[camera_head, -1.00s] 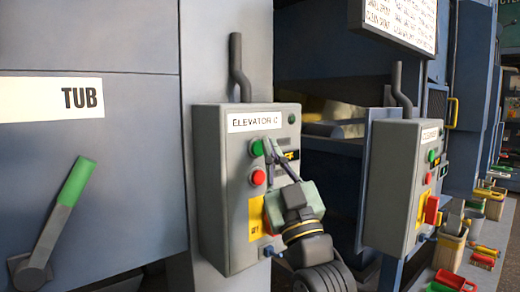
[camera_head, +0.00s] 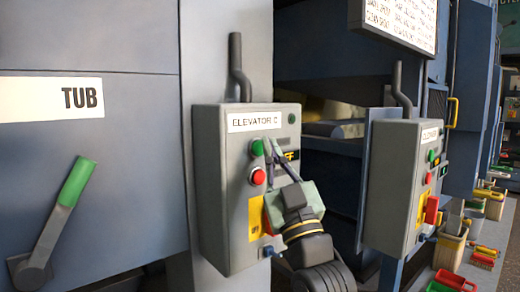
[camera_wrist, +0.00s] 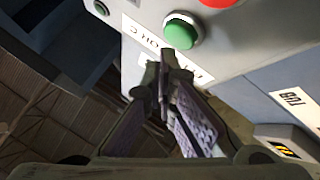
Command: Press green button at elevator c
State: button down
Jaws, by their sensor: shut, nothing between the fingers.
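The grey control box labelled Elevator C (camera_head: 213,190) is mounted on a column in the middle of the head view. Its green button (camera_head: 257,148) sits above a red button (camera_head: 258,176). In the wrist view the green button (camera_wrist: 180,32) is at the top centre, with part of the red button (camera_wrist: 220,2) at the edge. My gripper (camera_head: 268,147) is shut and empty, its tips close to the right of the green button. In the wrist view my gripper (camera_wrist: 167,58) has its tips just below the button. I cannot tell whether they touch it.
A second grey control box (camera_head: 391,190) stands to the right. A lever with a green handle (camera_head: 77,182) is at the left, on the panel marked TUB. Bins and tools (camera_head: 452,245) lie at the lower right.

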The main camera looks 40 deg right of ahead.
jog(key=shift+w, duration=0.1)
jog(key=shift+w, duration=0.35)
jog(key=shift+w, duration=0.5)
dwell(0.8)
jog(key=shift+s+b, duration=0.1)
jog(key=shift+b, duration=0.2)
jog(key=shift+s+b, duration=0.35)
jog(key=shift+s, duration=0.45)
jog(key=shift+s+d+b, duration=0.2)
jog(key=shift+s+b, duration=0.5)
jog(key=shift+s, duration=1.85)
